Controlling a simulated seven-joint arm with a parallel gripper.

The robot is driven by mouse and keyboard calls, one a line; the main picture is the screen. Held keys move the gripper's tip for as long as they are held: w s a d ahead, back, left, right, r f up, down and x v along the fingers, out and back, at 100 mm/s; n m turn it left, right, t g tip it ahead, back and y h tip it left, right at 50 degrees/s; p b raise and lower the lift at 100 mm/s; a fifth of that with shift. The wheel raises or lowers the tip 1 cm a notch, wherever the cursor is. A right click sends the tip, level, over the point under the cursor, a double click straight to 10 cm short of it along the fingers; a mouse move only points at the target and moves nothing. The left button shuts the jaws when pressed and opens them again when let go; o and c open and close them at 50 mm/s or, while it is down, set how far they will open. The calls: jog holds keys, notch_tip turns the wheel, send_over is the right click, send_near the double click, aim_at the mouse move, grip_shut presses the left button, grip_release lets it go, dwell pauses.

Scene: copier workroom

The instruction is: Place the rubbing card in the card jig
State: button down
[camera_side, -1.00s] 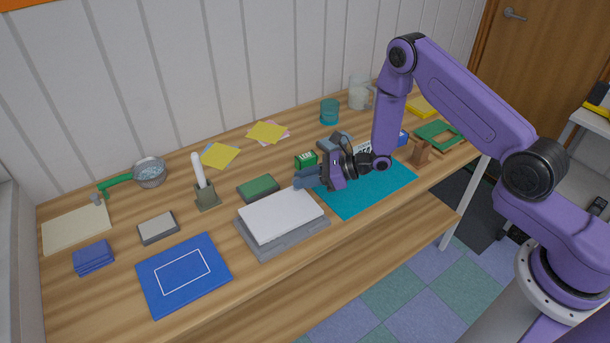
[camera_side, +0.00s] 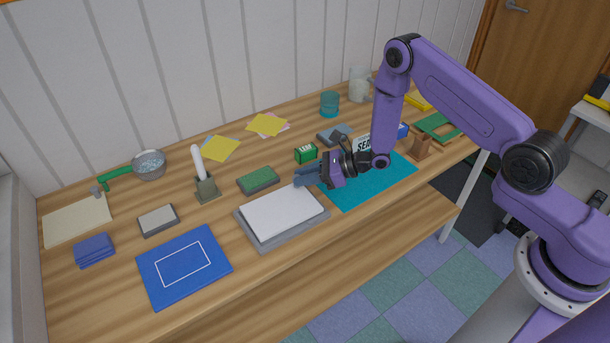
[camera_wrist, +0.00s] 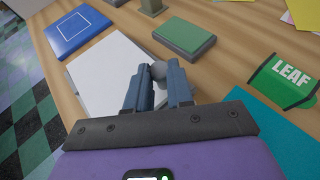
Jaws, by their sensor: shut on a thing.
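The white rubbing card (camera_side: 283,211) lies flat over a grey base, which looks like the card jig (camera_side: 268,242). A grey rim of the base shows along its front and left sides. My gripper (camera_side: 297,181) is at the far right corner of the card. In the wrist view, its two blue-grey fingers (camera_wrist: 158,76) are close together at the edge of the white card (camera_wrist: 110,75), with a small rounded grey piece between the tips. I cannot tell how that piece joins the card. The far right corner of the base is hidden by the fingers.
A green-topped block (camera_side: 258,179) and a green LEAF box (camera_side: 305,153) stand close behind my gripper. A blue mat (camera_side: 185,266) lies to the left and a teal mat (camera_side: 372,186) to the right. A white-handled tool (camera_side: 203,175) stands upright farther left.

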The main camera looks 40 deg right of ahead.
jog(key=shift+f, duration=0.15)
jog(key=c, duration=0.6)
grip_release()
jog(key=v, duration=1.7)
jog(key=shift+s, duration=0.15)
